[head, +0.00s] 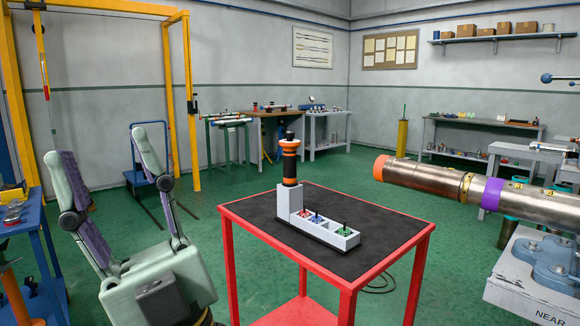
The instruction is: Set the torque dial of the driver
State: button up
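The driver (290,162), black with orange bands, stands upright in a light grey block (294,206). The block is at the left end of a grey tray (345,239) on the red table's black top. The torque dial is probably one of the orange bands, but I cannot read any marks or setting. My gripper (98,146) is at the left, pale green with purple finger pads. Its two fingers point up and stand wide apart with nothing between them. It is left of the table and apart from the driver.
The red table (390,250) has bare black top around the tray. The tray's compartments hold small red, blue and green pieces (316,218). A large steel pipe (480,191) with orange and purple bands juts in from the right. A yellow frame (180,110) stands behind my gripper.

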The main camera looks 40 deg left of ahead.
aim_at(289, 136)
jog(key=i+u, duration=0.4)
jog(key=i, duration=0.15)
jog(key=i+l+u, duration=0.25)
jog(key=i+u, duration=0.2)
